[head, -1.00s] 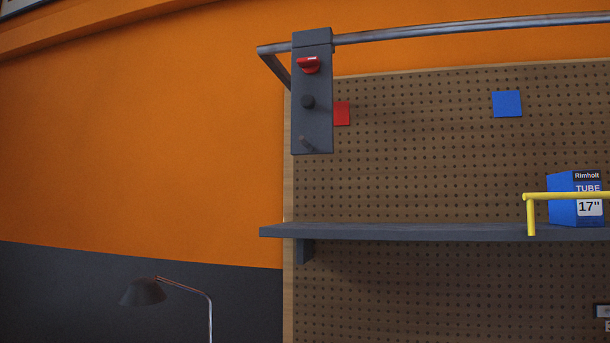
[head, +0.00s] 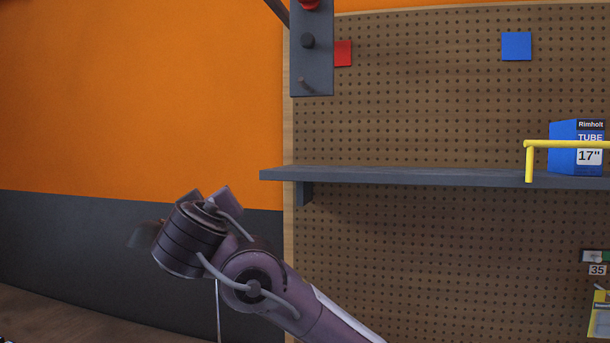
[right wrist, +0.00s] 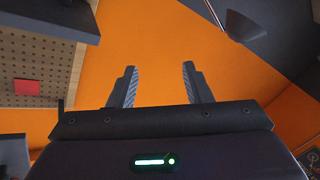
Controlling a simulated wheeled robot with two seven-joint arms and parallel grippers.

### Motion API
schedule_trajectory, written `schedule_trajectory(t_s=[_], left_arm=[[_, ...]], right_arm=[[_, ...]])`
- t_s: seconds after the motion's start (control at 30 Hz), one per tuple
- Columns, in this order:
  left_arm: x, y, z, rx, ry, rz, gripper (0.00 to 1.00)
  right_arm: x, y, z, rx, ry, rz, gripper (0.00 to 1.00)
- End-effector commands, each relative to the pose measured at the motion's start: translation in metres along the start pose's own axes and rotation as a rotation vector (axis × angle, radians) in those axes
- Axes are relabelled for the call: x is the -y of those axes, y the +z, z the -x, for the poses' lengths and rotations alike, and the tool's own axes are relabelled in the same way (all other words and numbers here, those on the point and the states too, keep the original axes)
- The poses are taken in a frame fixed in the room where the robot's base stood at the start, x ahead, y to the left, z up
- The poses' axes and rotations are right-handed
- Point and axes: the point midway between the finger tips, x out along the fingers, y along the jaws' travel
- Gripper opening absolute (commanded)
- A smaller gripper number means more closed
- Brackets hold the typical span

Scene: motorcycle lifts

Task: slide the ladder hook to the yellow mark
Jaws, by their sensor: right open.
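The ladder hook (head: 311,70) is a dark grey upright plate with a red knob, a black knob and a peg. It hangs at the left edge of the pegboard, its top cut off in the head view. My right arm (head: 255,285) rises from the bottom in the head view, its hand end below and left of the hook, apart from it. My right gripper (right wrist: 158,85) is open and empty in the right wrist view, with the orange wall beyond its fingers. No yellow mark on the rail shows. My left gripper is out of view.
A grey shelf (head: 430,177) crosses the pegboard and carries a blue tube box (head: 565,155); a yellow bar (head: 570,144) is in front. A red square (head: 343,53) and a blue square (head: 516,46) are on the board. A lamp (right wrist: 243,27) is near my right gripper.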

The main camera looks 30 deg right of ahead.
Motion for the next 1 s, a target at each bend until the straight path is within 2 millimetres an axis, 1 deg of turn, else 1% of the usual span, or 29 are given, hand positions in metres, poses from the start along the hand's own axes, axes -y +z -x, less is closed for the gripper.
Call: schedule_trajectory(t_s=[0.03, 0.07, 0.1, 0.17, 0.2, 0.3, 0.4, 0.5, 0.57, 0.63, 0.77, 1.0], left_arm=[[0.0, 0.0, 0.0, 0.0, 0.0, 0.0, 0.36], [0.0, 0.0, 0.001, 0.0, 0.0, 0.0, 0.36], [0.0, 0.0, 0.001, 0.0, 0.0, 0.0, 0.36], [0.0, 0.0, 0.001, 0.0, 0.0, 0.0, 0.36], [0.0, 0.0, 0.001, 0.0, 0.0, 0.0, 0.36], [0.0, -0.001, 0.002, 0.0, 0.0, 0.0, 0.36], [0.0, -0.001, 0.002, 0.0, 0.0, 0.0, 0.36], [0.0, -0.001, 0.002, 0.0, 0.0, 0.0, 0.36], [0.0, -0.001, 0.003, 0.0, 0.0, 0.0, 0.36], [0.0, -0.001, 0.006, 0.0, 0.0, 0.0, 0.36], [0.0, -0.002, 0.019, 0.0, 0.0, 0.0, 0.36], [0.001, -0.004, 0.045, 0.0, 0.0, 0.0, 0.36]], right_arm=[[-0.035, -0.028, 0.009, -0.04, 0.075, -0.018, 0.45], [-0.053, -0.041, 0.016, -0.058, 0.113, -0.03, 0.45], [-0.077, -0.057, 0.026, -0.083, 0.164, -0.047, 0.45], [-0.114, -0.08, 0.043, -0.119, 0.241, -0.076, 0.45], [-0.137, -0.093, 0.055, -0.139, 0.29, -0.095, 0.45], [-0.183, -0.115, 0.081, -0.179, 0.387, -0.141, 0.45], [-0.215, -0.128, 0.101, -0.205, 0.452, -0.177, 0.45], [-0.236, -0.134, 0.112, -0.217, 0.492, -0.203, 0.45], [-0.243, -0.137, 0.115, -0.222, 0.505, -0.21, 0.45], [-0.249, -0.14, 0.113, -0.223, 0.511, -0.213, 0.45], [-0.259, -0.144, 0.1, -0.221, 0.512, -0.214, 0.45], [-0.279, -0.151, 0.067, -0.221, 0.51, -0.213, 0.45]])
